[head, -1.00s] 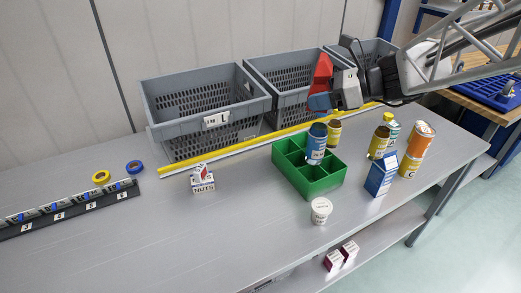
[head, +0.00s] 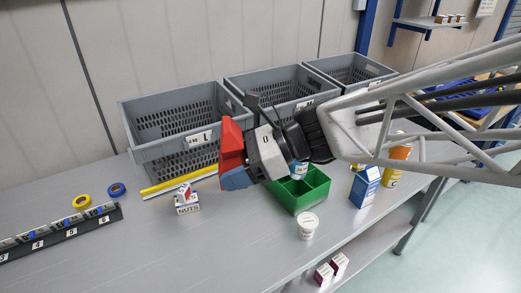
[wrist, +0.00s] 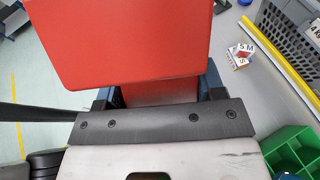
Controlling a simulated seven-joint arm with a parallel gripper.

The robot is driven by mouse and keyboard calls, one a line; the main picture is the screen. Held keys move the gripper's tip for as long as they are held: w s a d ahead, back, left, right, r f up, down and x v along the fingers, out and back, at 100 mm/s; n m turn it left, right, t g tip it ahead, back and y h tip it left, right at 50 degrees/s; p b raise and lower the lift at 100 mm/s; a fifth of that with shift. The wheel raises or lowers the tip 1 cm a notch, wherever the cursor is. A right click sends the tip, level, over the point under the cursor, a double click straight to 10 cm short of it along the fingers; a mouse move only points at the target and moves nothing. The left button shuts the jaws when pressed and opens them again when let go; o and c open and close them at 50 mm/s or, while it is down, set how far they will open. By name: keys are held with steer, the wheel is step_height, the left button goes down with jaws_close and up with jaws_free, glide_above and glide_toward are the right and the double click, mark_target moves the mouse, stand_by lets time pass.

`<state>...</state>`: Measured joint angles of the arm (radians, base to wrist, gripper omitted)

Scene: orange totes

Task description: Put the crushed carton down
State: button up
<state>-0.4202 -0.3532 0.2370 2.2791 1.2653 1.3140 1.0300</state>
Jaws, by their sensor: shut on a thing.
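The crushed carton (head: 231,145) is a red, bent-looking block in my gripper (head: 237,172). My gripper is shut on it, with blue fingers at its lower end. In the head view the carton appears in front of the left grey crate and the yellow strip, held above the table (head: 150,245). In the wrist view the carton (wrist: 120,40) is a broad red face, gripped between dark blue fingers (wrist: 160,95). The arm hides part of the carton's surroundings; its exact height over the table cannot be told.
Grey crates (head: 165,150) line the back. A nuts box (head: 187,208) with a small box on it stands left of my gripper. A green divided box (head: 312,195), a white tub (head: 307,226) and a blue carton (head: 364,188) stand to the right.

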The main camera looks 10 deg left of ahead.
steer(key=shift+s+a+f, duration=0.1)
steer(key=shift+s+f, duration=0.1)
steer(key=shift+s, duration=0.3)
steer(key=shift+s+a+f, duration=0.1)
steer(key=shift+s+f, duration=0.05)
steer(key=shift+s, duration=0.3)
step_height(320, 180, down, 26)
steer(key=shift+w+r, duration=0.15)
steer(key=shift+r, duration=0.05)
steer(key=shift+w+a, duration=0.1)
glide_above(214, 228)
steer(key=shift+f, duration=0.75)
steer(key=shift+f, duration=1.75)
steer(key=shift+f, duration=0.15)
